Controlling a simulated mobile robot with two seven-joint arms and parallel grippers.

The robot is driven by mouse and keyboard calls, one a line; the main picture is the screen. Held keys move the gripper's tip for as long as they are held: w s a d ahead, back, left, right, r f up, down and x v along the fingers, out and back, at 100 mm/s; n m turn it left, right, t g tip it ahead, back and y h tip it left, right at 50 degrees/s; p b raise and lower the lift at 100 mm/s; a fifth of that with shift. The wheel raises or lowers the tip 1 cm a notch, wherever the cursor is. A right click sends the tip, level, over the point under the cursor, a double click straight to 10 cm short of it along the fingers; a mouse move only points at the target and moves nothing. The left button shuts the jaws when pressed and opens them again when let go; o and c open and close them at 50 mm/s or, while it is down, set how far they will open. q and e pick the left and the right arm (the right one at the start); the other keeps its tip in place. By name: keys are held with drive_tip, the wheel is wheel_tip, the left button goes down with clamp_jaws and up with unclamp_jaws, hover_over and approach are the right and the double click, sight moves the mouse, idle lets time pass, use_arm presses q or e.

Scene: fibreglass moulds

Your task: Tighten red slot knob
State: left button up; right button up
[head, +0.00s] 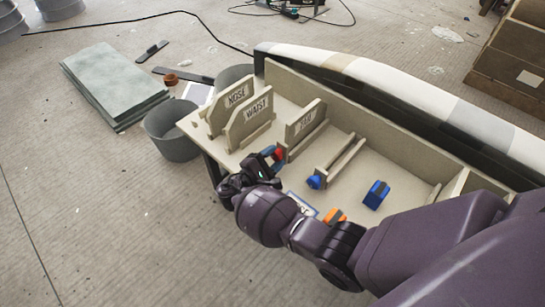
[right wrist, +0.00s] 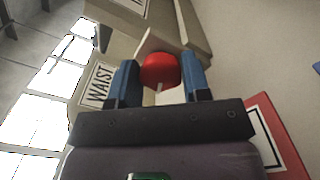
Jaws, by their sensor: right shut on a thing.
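The red slot knob (right wrist: 161,70) shows as a rounded red piece in the right wrist view, between the two blue fingers of my right gripper (right wrist: 161,80). The fingers are shut on it, one on each side. In the head view the red knob (head: 279,153) is a small patch partly hidden by my right gripper (head: 272,157), beside the front end of the slot under the third labelled board (head: 304,121). A blue knob (head: 314,182) sits at the front end of the empty slot to its right. My left gripper is not in view.
The pale tray (head: 395,220) holds boards labelled NOSE (head: 232,97) and WAIST (head: 256,110). A blue block (head: 376,194) and an orange item (head: 335,215) lie in it. A long striped mould (head: 390,85) runs behind. A grey bucket (head: 172,135) stands left.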

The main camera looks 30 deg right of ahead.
drive_tip(key=shift+m, duration=0.4)
drive_tip(key=o, duration=0.9)
drive_tip(key=v, duration=1)
drive_tip(key=shift+s+a, duration=0.15)
drive_tip(key=shift+a, duration=0.25)
